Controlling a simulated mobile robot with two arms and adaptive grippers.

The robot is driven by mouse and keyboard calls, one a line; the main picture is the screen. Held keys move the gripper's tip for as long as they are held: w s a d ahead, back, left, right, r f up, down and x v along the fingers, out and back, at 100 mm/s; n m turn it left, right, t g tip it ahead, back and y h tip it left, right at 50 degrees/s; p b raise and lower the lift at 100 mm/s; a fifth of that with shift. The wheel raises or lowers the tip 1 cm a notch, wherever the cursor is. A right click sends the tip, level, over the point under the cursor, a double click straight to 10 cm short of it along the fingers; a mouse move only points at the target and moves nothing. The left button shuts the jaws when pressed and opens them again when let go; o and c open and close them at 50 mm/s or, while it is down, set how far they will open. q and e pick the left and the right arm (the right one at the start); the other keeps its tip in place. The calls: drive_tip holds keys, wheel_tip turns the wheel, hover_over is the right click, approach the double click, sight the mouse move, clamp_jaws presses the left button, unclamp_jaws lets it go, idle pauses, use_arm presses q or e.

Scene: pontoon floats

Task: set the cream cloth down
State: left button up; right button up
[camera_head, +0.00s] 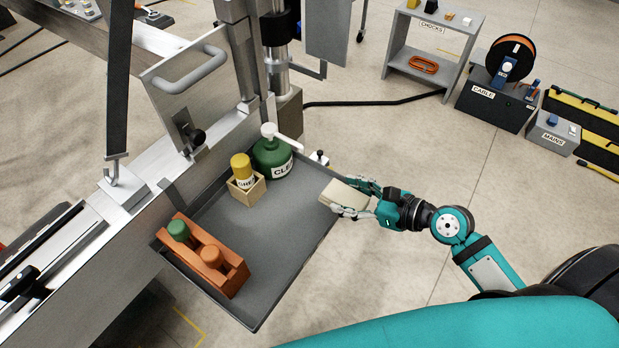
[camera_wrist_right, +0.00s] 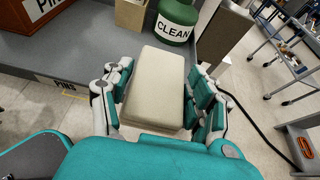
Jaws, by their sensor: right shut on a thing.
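The cream cloth (camera_head: 344,196) is a folded, block-like pad. My right gripper (camera_head: 362,198) is shut on it at the right edge of the grey tray (camera_head: 230,240). In the right wrist view the cloth (camera_wrist_right: 155,88) lies between the two fingers of the right gripper (camera_wrist_right: 157,95), one on each long side. The cloth's far end reaches toward the tray; I cannot tell whether it touches the tray rim. My left gripper is not in view.
The tray holds a green bottle (camera_head: 272,157) marked CLEAN, a yellow-topped item in a wooden box (camera_head: 246,188), and an orange rack (camera_head: 200,262) with pegs. The tray's middle and front right are bare. A chocks shelf (camera_head: 425,66) and cable box (camera_head: 490,104) stand farther right.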

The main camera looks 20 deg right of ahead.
drive_tip(key=p, duration=0.2)
hover_over(312, 191)
drive_tip(key=s+d, duration=0.2)
drive_tip(key=s, duration=0.1)
drive_tip(key=shift+w+d+f, duration=0.1)
drive_tip(key=shift+f, duration=0.05)
drive_tip(key=x, duration=0.3)
drive_tip(key=shift+w+a+r, duration=0.25)
drive_tip(key=shift+w+r, duration=0.05)
drive_tip(key=shift+w, duration=0.05)
drive_tip(key=shift+a+f, duration=0.1)
drive_tip(key=shift+f, duration=0.2)
wheel_tip(312, 191, down, 3)
drive_tip(key=shift+r, duration=0.1)
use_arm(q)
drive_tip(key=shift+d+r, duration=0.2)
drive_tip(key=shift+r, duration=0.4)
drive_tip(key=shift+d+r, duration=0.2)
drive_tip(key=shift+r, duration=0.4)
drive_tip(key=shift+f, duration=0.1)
use_arm(e)
drive_tip(key=shift+f, duration=0.2)
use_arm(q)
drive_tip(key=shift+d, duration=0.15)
use_arm(e)
drive_tip(key=o, duration=1.2)
drive_tip(key=shift+c, duration=0.2)
